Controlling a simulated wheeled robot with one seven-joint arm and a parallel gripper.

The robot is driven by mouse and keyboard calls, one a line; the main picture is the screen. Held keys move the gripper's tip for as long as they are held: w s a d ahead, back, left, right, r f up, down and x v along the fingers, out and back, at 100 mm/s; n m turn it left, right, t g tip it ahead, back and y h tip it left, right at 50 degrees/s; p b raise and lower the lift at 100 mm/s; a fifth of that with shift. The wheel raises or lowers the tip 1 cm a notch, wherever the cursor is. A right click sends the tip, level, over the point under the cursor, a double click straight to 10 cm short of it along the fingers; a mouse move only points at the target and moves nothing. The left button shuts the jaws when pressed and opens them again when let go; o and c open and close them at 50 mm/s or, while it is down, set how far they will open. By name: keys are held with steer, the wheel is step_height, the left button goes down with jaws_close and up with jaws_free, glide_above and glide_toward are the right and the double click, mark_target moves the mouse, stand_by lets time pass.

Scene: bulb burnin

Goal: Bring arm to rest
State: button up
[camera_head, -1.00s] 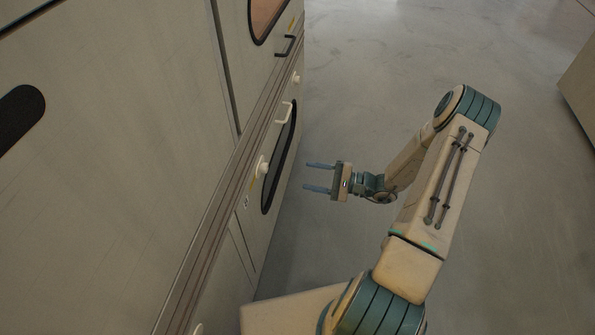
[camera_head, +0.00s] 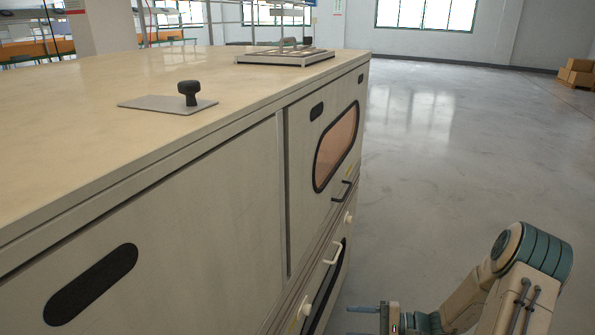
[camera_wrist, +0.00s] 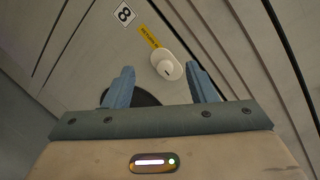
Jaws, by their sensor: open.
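My gripper (camera_head: 364,321) shows at the bottom of the head view, with its two fingers pointing left toward the lower cabinet front. In the wrist view my gripper (camera_wrist: 157,86) is open and nothing is between its fingers. A white round knob (camera_wrist: 167,66) on the cabinet panel shows just beyond the fingertips, near a yellow label and a plate marked 8. My arm (camera_head: 500,285) is bent at the lower right of the head view, over the floor, and part of it is cut off by the frame.
The large beige cabinet (camera_head: 215,200) fills the left, with a dark handle (camera_head: 341,191), a white handle (camera_head: 333,253) and an oval window (camera_head: 336,147). A plate with a black knob (camera_head: 188,93) and a slotted tray (camera_head: 285,57) are on top.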

steer(key=s+r+n+h+p, duration=0.3)
steer(key=s+r+h+p, duration=0.2)
steer(key=r, duration=0.9)
steer(key=s+a+r+n+g+h+p, duration=0.1)
steer(key=s+r+n+h+p, duration=0.2)
steer(key=r, duration=1.2)
steer(key=s+a+r+n+h+p, duration=0.1)
steer(key=s+r+n+h+p, duration=0.3)
steer(key=s+r+h+p, duration=0.3)
step_height(320, 180, up, 8)
steer(key=s+p, duration=0.2)
steer(key=p, duration=0.3)
steer(key=shift+s+g+h, duration=0.3)
steer(key=shift+s+h, duration=0.05)
steer(key=shift+h, duration=0.05)
steer(key=shift+s+d+r, duration=0.1)
steer(key=shift+s+r, duration=0.1)
steer(key=shift+r, duration=0.1)
steer(key=c, duration=0.3)
